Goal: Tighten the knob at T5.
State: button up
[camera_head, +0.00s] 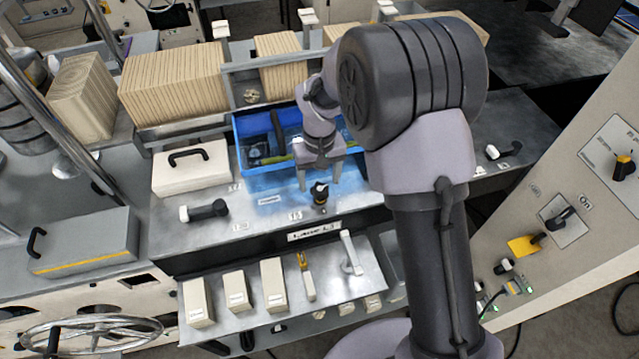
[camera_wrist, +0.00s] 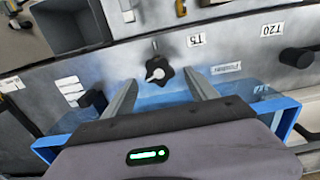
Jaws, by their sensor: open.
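A black star-shaped knob with a white pointer mark on its top (camera_wrist: 158,70) stands on the metal bench, beside the label T5 (camera_wrist: 195,40). In the head view the same knob (camera_head: 320,192) sits near the bench's front edge. My gripper (camera_wrist: 165,92) is open, with one finger to each side and a little short of the knob in the wrist view. In the head view my gripper (camera_head: 319,184) hangs just behind the knob, pointing down. I see nothing between the fingers, and they appear apart from the knob.
A blue tray (camera_head: 244,137) lies behind my gripper. A T20 label (camera_wrist: 271,29) and black handle (camera_wrist: 297,57) are off to one side. A black-and-white handle (camera_head: 205,211) and lidded box (camera_head: 190,168) stand left. A lower shelf (camera_head: 240,317) holds several blocks.

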jog(key=shift+f, duration=0.95)
jog(key=c, duration=1.4)
